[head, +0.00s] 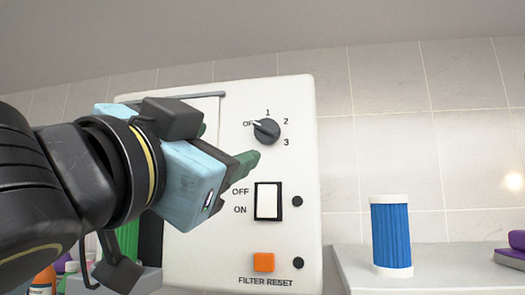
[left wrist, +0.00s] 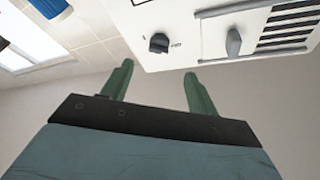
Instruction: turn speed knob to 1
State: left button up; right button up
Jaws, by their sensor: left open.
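The speed knob (head: 266,131) is a dark round dial on the front of a white panel (head: 225,240). Its light pointer mark faces the OFF label at its upper left; 1 is printed above it, 2 and 3 to its right. My left gripper (head: 229,142) has a pale blue body and green fingers, and is open and empty. One fingertip shows just below left of the knob, apart from it in the picture; the other is mostly hidden behind the gripper. In the left wrist view the dark knob (left wrist: 158,43) lies beyond the gap between the open fingers. My right gripper is out of view.
Below the knob are a white rocker switch (head: 267,201) and an orange filter reset button (head: 263,262). A grey handle (left wrist: 233,42) and dark slots share the panel. A blue filter cartridge (head: 391,235) stands on a ledge at right. Bottles crowd the lower left.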

aim_at(262, 130)
pick_arm(q)
jog(key=p+x, duration=0.1)
jog(key=x, duration=0.3)
jog(key=p+x, duration=0.2)
jog(key=x, duration=0.2)
jog(key=p+x, duration=0.2)
jog(key=x, duration=0.2)
jog(key=shift+s+d+r, duration=0.15)
jog(key=shift+s+r, duration=0.05)
jog(key=shift+r, duration=0.2)
jog(key=shift+w+d+p, duration=0.1)
jog(key=shift+w+p, duration=0.15)
jog(key=shift+p, duration=0.05)
jog(key=shift+c, duration=0.5)
jog(key=c, duration=0.9)
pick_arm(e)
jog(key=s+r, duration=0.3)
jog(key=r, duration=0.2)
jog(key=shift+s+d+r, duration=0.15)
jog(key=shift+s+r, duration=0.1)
